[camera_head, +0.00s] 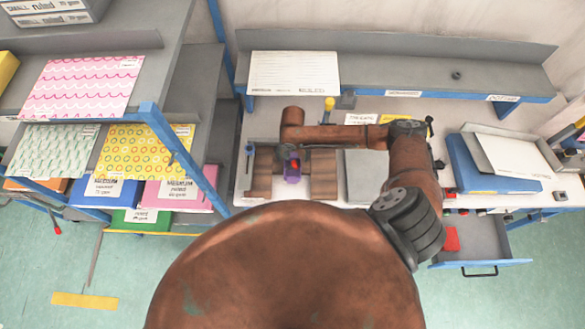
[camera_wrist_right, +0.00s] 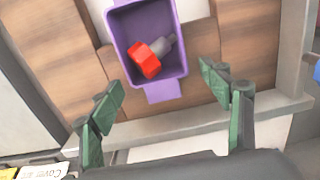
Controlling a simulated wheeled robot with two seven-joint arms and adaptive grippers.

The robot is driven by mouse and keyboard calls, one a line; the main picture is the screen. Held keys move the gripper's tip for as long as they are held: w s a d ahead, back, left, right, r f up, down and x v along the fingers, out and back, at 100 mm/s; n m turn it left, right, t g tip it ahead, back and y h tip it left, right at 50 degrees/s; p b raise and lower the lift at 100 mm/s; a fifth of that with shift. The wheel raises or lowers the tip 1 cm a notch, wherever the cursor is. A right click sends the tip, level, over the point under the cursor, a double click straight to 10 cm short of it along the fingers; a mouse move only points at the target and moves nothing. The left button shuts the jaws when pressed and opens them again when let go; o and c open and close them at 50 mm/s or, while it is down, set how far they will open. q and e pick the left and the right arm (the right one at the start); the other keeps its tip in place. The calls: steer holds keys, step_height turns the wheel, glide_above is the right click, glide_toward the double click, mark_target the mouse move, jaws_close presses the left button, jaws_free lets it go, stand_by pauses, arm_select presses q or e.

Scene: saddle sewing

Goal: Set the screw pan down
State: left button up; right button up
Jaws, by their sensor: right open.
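The screw pan (camera_wrist_right: 168,84) is a small purple tray with end tabs. It holds one red-headed screw (camera_wrist_right: 147,60) with a grey shank, lying tilted. The pan also shows in the head view (camera_head: 292,179), at the brown wooden saddle (camera_head: 323,178), between its two sides. I cannot tell exactly what bears it. My right gripper (camera_wrist_right: 161,88) is open, with its green fingers apart on either side of the pan's near end and not visibly touching it. In the head view it is largely hidden under my wrist. My left gripper is not in view.
A blue-handled tool (camera_head: 250,155) stands left of the saddle. A blue binder (camera_head: 480,165) with white paper lies at the right of the bench. An open drawer (camera_head: 485,240) sits below it. A shelf rack (camera_head: 150,115) with coloured pads stands at the left.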

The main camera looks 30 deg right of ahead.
steer(key=shift+f, duration=0.4)
steer(key=c, duration=1.6)
steer(key=shift+r, duration=0.15)
